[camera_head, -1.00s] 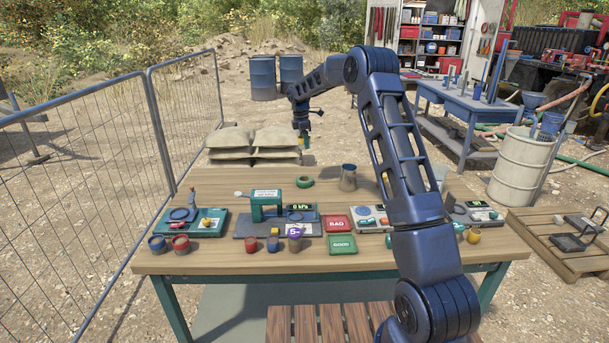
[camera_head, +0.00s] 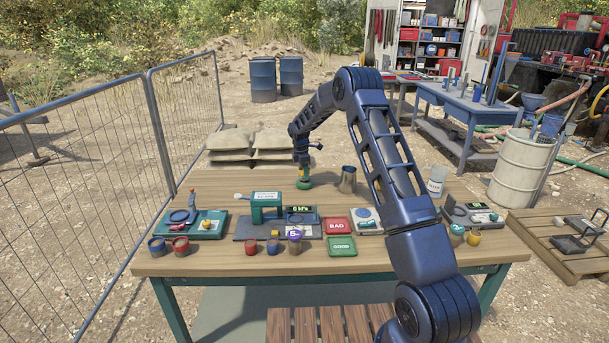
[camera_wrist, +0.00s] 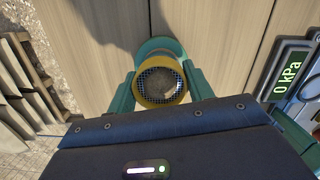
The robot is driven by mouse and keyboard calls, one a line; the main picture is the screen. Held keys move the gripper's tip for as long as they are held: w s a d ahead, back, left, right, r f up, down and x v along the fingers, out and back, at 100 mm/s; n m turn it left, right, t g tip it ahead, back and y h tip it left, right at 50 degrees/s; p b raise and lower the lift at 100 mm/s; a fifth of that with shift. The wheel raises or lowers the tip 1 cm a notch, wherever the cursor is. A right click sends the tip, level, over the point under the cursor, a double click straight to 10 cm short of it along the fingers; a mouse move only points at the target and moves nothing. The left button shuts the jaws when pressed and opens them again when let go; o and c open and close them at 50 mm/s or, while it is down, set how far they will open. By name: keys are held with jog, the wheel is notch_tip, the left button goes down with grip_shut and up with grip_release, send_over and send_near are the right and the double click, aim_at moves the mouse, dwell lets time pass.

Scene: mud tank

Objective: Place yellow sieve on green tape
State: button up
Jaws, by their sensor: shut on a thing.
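The yellow sieve (camera_wrist: 139,86), a ring with a mesh bottom, is between the two green fingers of my gripper (camera_wrist: 160,82) in the wrist view. My gripper is shut on it. The green tape roll (camera_wrist: 160,47) shows partly behind the sieve, with wood grain around it. In the head view my gripper (camera_head: 303,174) is directly above the green tape (camera_head: 305,184) at the back of the table, and a bit of the yellow sieve (camera_head: 303,178) shows between them. I cannot tell whether the sieve touches the tape.
A metal cup (camera_head: 348,179) stands right of the tape on the wooden table (camera_head: 215,182). Sandbags (camera_head: 229,139) lie behind the table. Table space left of the tape is clear.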

jog(key=shift+f, duration=0.55)
jog(key=o, duration=1)
jog(key=shift+f, duration=0.1)
notch_tip(320, 180, up, 12)
jog(key=a, duration=0.1)
jog(key=s+d+r+m+t, duration=0.1)
jog(key=s+d+r+m, duration=0.3)
jog(key=s+r, duration=0.45)
jog(key=s+d+r+m, duration=0.2)
jog(key=s+d+r, duration=0.45)
jog(key=s, duration=0.25)
jog(key=s+d+r+m+t, duration=0.1)
jog(key=s+d+r+m, duration=0.2)
jog(key=s+d+r, duration=0.35)
jog(key=s+d+f+m, duration=0.1)
jog(key=s+d+m, duration=0.1)
jog(key=s, duration=0.9)
jog(key=s+d+f+m+t+y, duration=0.1)
jog(key=s+m, duration=0.4)
jog(key=s, duration=0.6)
jog(key=s+d+f+m+t, duration=0.1)
jog(key=s+d+m, duration=0.3)
jog(key=s, duration=0.8)
